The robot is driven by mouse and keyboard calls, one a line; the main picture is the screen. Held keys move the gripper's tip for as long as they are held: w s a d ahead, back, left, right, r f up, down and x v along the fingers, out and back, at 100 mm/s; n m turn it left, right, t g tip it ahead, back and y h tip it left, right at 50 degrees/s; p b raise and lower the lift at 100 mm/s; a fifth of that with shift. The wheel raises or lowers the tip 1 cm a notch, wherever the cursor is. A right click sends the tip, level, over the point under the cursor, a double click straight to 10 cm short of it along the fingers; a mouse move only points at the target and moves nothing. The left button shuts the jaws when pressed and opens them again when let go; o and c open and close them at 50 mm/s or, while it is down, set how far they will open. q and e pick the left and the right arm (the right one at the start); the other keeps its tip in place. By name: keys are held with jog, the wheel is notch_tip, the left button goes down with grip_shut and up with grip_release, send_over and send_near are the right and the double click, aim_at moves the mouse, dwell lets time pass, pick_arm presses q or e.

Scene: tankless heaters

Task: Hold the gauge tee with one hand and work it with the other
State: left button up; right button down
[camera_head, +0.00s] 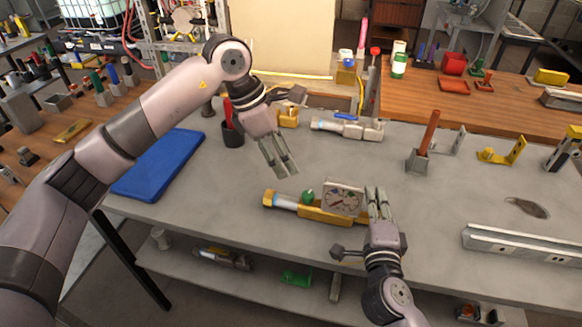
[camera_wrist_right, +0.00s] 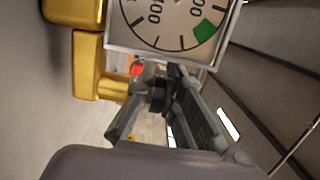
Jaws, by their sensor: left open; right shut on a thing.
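The gauge tee (camera_head: 318,213) lies across the front of the grey table in the head view. It has a brass body, a pale section at its left end, a green knob (camera_head: 308,196) and a square dial (camera_head: 343,200). My right gripper (camera_head: 377,192) is shut on the gauge tee at its right end; the fingers hide the grip itself. In the right wrist view the dial (camera_wrist_right: 165,25) with its green segment and the brass body (camera_wrist_right: 88,62) are close beside the fingers (camera_wrist_right: 167,98). My left gripper (camera_head: 286,168) is open and empty, above and behind the tee's left part.
A blue mat (camera_head: 160,165) lies at the left. A dark cup (camera_head: 232,132) and a valve with a blue handle (camera_head: 347,127) stand behind. A block with an orange rod (camera_head: 419,155) and a metal rail (camera_head: 520,250) are at the right. Table around the tee is clear.

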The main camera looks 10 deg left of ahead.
jog(key=shift+r, duration=0.1)
dwell(0.3)
jog(key=c, duration=1.7)
grip_release()
jog(key=shift+o, duration=0.2)
jog(key=shift+s, duration=0.1)
